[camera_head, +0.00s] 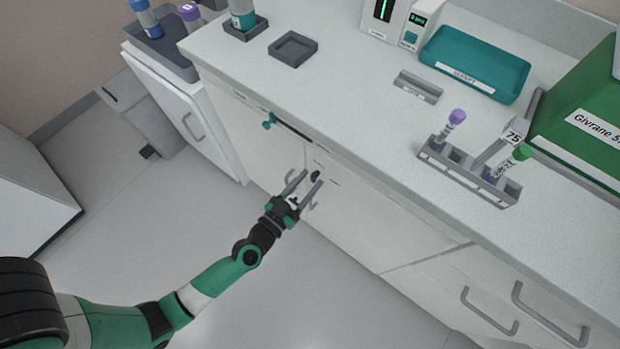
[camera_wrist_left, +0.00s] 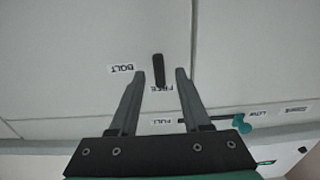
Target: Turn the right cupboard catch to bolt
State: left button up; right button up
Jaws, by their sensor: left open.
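The cupboard catch (camera_head: 315,176) is a small black lever on the pale cupboard front below the counter. In the left wrist view the catch (camera_wrist_left: 159,68) stands upright in the picture, one end over the FREE label (camera_wrist_left: 161,88). The BOLT label (camera_wrist_left: 121,69) is to its left in that view, both labels upside down. My left gripper (camera_head: 304,179) is open at the cupboard front, its fingertips on either side of the catch with visible gaps. Whether the fingertips reach its depth is hard to tell. My right gripper is in neither view.
A teal slider knob (camera_head: 269,122) sits in a dark slot left of the catch. The counter (camera_head: 340,90) overhangs above, carrying a tube rack (camera_head: 468,174) and a teal tray (camera_head: 475,62). Drawer handles (camera_head: 490,312) protrude lower right. Floor below is clear.

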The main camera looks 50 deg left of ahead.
pick_arm(q)
jog(key=shift+w+a, duration=0.1)
jog(key=shift+w, duration=0.4)
grip_shut()
